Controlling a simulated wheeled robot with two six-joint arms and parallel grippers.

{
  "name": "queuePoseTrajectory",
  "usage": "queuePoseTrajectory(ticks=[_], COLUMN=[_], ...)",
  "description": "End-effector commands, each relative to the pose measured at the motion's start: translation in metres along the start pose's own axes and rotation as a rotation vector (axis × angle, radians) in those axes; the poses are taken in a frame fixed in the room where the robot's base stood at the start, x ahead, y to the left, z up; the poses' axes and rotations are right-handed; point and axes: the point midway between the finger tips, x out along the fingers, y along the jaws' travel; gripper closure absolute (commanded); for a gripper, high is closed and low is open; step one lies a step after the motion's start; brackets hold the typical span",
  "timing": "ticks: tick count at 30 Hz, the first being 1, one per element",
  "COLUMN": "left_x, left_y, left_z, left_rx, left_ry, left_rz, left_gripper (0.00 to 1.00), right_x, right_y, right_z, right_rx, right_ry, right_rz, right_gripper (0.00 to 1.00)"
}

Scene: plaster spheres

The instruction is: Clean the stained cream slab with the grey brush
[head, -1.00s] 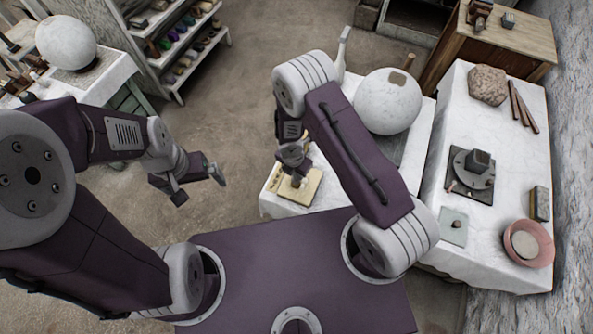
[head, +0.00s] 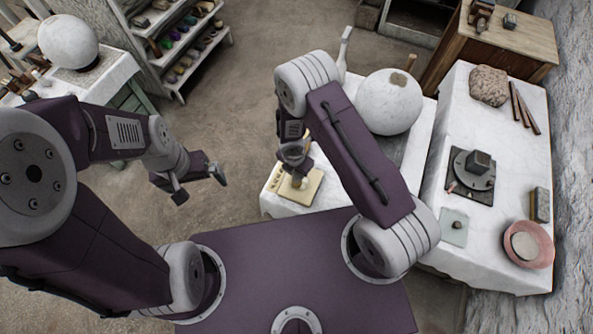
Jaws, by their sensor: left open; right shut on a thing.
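The cream slab (head: 309,192) lies flat on the white-covered table, at the end nearest my body. Small darker marks show along its left edge. My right gripper (head: 297,171) points down over the middle of the slab. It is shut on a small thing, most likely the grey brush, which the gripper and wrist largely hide. A pale part shows just below the fingers, at or close to the slab's surface; I cannot tell if it touches. My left gripper (head: 217,172) is open and empty, over the floor left of the slab.
A large plaster sphere (head: 388,102) stands behind my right forearm on the same table. A second table at right holds a turntable (head: 472,176), a pink bowl (head: 528,244) and a rough stone (head: 488,86). Another sphere (head: 68,42) and a shelf rack (head: 178,45) stand back left.

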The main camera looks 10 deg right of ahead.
Motion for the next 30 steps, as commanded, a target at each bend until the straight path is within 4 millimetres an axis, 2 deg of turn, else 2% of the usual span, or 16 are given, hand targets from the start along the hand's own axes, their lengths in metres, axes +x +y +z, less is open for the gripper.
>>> queuePoseTrajectory(ticks=[8,20,27,30], left_x=[-0.023,-0.017,0.003,0.004], left_y=[0.0,0.0,0.0,0.0], left_z=[-0.002,-0.002,0.0,0.001], left_rx=[0.0,0.0,0.0,0.0], left_ry=[0.0,0.0,0.0,0.0], left_rz=[0.0,0.0,0.0,0.0], left_gripper=[0.0,0.0,0.0,0.0], right_x=[-0.001,0.005,0.006,0.002], right_y=[0.003,0.003,0.001,0.0], right_z=[0.014,0.013,0.001,-0.001], right_rx=[0.001,-0.001,-0.001,-0.001], right_ry=[0.0,0.0,-0.001,0.0], right_rz=[0.0,0.001,0.002,0.0], right_gripper=[1.0,1.0,1.0,1.0])
